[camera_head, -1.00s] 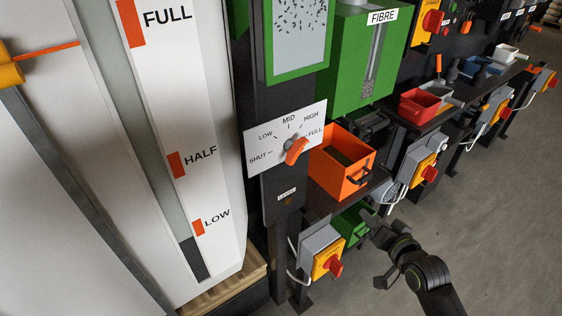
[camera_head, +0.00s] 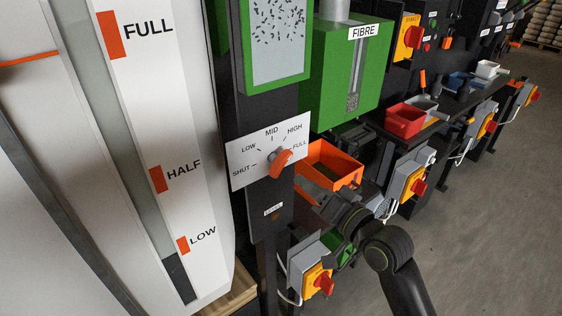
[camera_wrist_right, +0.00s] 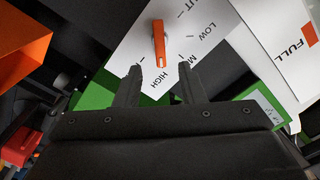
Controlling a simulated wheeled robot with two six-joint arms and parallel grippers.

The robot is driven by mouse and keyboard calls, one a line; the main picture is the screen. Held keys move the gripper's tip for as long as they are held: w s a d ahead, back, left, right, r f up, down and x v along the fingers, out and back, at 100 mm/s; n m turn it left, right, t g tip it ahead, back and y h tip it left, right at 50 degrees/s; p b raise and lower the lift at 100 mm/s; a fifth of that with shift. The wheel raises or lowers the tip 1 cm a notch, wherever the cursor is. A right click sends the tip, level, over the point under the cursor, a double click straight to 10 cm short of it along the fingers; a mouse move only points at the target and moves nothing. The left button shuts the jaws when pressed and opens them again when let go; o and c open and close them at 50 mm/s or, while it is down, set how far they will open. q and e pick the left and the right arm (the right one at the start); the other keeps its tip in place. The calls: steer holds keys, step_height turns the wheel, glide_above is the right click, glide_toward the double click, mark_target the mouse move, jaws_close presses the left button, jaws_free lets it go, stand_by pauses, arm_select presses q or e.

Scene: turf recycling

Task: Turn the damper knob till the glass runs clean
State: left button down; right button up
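The orange damper knob (camera_head: 281,163) sits on a white dial plate (camera_head: 240,158) marked SHUT, LOW, MID, HIGH and FULL. Its orange grip lies near the FULL side; its exact setting is hard to read. The glass (camera_head: 278,38), in a green frame above, shows many dark flecks on a pale ground. My right gripper (camera_head: 308,197) is below and right of the knob, apart from it. In the right wrist view the knob (camera_wrist_right: 158,43) lies beyond the fingertips of my right gripper (camera_wrist_right: 159,78), which are spread with nothing between them. My left gripper is out of view.
An orange bin (camera_head: 330,165) stands just right of the dial, close to my right arm. A green FIBRE box (camera_head: 340,75) is above it. A yellow switch box (camera_head: 316,280) is below. A white FULL/HALF/LOW gauge (camera_head: 150,120) is left.

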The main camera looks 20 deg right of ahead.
mark_target(284, 166)
steer(key=p+x, duration=0.1)
steer(key=x, duration=0.9)
steer(key=shift+w+a, duration=0.1)
steer(key=shift+w, duration=0.05)
steer(key=shift+f, duration=0.1)
steer(key=shift+c, duration=0.3)
steer(key=c, duration=0.7)
